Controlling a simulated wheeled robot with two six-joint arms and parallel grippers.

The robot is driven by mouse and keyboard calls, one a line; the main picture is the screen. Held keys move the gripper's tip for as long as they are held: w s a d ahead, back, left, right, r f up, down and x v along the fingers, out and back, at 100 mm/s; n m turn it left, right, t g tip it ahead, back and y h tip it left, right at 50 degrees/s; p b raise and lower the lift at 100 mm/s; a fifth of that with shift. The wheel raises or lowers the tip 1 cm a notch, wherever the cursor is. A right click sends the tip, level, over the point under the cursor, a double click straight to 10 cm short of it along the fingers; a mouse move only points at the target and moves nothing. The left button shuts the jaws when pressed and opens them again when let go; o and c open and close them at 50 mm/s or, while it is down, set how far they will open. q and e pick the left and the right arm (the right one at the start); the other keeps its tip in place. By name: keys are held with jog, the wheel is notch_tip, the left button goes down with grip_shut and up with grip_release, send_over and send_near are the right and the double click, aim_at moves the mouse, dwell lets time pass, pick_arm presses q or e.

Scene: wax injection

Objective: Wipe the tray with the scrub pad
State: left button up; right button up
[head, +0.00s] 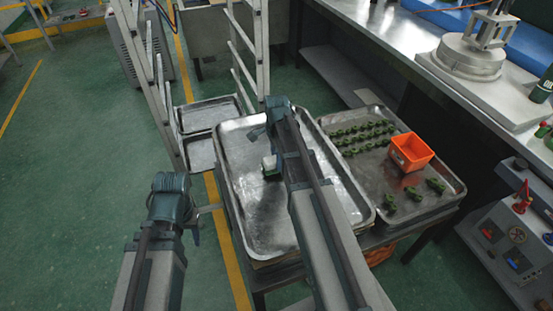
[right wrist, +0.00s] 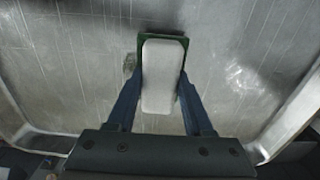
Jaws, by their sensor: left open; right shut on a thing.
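The metal tray (head: 262,222) lies on the bench in the middle of the head view; its bare, streaked floor (right wrist: 240,45) fills the right wrist view. The scrub pad has a white block (right wrist: 162,75) on a green base and also shows in the head view (head: 269,168). My right gripper (right wrist: 162,95) is shut on its white block, one finger on each side. The pad is over the tray floor; I cannot tell whether it touches. My left gripper (head: 214,208) is open and empty near the tray's left edge.
A second tray (head: 432,207) to the right holds rows of green pieces and an orange box (head: 411,152). A metal rack (head: 160,95) with trays stands behind on the left. A counter with a machine (head: 470,57) runs along the right.

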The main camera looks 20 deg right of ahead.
jog(key=shift+r+p, duration=1.6)
jog(key=shift+r, duration=0.4)
notch_tip(320, 180, up, 3)
jog(key=p, duration=0.3)
jog(key=shift+r, duration=0.1)
